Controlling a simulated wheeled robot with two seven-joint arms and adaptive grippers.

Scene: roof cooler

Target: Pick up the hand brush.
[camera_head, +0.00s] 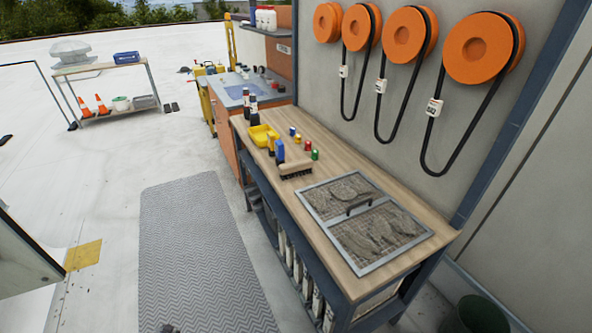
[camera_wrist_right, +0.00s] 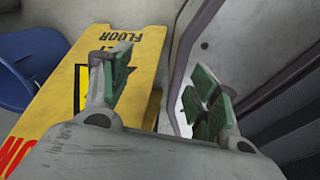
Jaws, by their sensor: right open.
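The hand brush (camera_head: 296,170) lies on the wooden workbench top (camera_head: 330,150) in the head view, with dark bristles along its near side. It is just left of a framed filter panel, and a blue object (camera_head: 280,152) stands right behind it. I cannot tell if that blue part belongs to the brush. My right gripper (camera_wrist_right: 160,90) shows only in the right wrist view, its green-padded fingers apart with nothing between them. It is away from the brush, which is not in that view. My left gripper is in neither view.
A yellow floor sign (camera_wrist_right: 85,110) and a blue object (camera_wrist_right: 30,75) are near the right gripper. On the bench are a yellow tray (camera_head: 262,136), small coloured caps and the filter panel (camera_head: 365,220). A grey mat (camera_head: 200,250) lies on the open floor left.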

